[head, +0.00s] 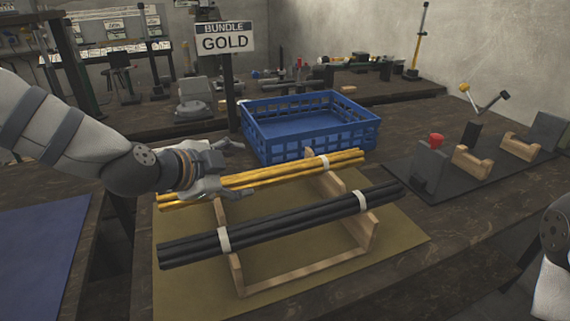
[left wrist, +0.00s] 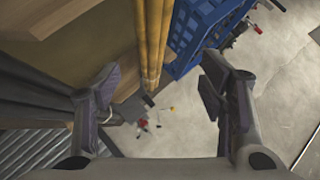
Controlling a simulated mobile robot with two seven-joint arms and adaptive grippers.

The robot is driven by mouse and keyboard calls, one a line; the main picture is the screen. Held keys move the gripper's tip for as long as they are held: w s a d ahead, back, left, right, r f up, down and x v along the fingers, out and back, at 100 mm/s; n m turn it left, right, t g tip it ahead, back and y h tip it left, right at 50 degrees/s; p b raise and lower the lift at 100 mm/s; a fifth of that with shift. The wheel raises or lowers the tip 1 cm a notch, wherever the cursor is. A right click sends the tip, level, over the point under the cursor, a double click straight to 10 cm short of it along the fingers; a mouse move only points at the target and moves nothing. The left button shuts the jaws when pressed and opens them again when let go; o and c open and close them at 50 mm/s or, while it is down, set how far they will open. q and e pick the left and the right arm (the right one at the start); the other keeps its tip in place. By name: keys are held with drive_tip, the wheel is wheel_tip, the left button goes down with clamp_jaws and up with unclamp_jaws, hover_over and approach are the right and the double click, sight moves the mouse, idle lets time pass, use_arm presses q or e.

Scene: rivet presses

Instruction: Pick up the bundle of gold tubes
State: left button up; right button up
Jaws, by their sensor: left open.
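The bundle of gold tubes (head: 284,174) lies across a wooden rack (head: 236,274), with a pale band near its right end. My left gripper (head: 240,169) is open over the left part of the bundle, one finger on the far side and one on the near side in the picture. In the left wrist view, the gold tubes (left wrist: 153,45) run between the open fingers (left wrist: 161,85), nearer the left one. I cannot tell whether the fingers touch them. A gold bundle sign (head: 225,42) stands behind. My right gripper is out of view.
A bundle of black tubes (head: 290,217) with two pale bands lies in front, on the same rack. A blue crate (head: 310,142) stands just behind the gold tubes. A dark mat (head: 490,190) with wooden cradles (head: 470,162) and a red-topped fixture (head: 432,165) is at right.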

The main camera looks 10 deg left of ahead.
sight(265, 175)
use_arm(q)
drive_tip(key=w+d+f+b, duration=0.1)
drive_tip(key=w+f, duration=0.1)
drive_tip(key=f, duration=0.1)
drive_tip(key=shift+w+d+f+b, duration=0.1)
drive_tip(key=shift+w+d+b, duration=0.15)
drive_tip(key=shift+d+b, duration=0.15)
drive_tip(key=b+x, duration=0.1)
drive_tip(key=x, duration=0.5)
drive_tip(key=shift+w+f, duration=0.1)
drive_tip(key=shift+f, duration=0.15)
drive_tip(key=shift+w+d, duration=0.15)
drive_tip(key=shift+w, duration=0.1)
drive_tip(key=shift+r, duration=0.2)
clamp_jaws()
drive_tip(key=shift+r, duration=0.15)
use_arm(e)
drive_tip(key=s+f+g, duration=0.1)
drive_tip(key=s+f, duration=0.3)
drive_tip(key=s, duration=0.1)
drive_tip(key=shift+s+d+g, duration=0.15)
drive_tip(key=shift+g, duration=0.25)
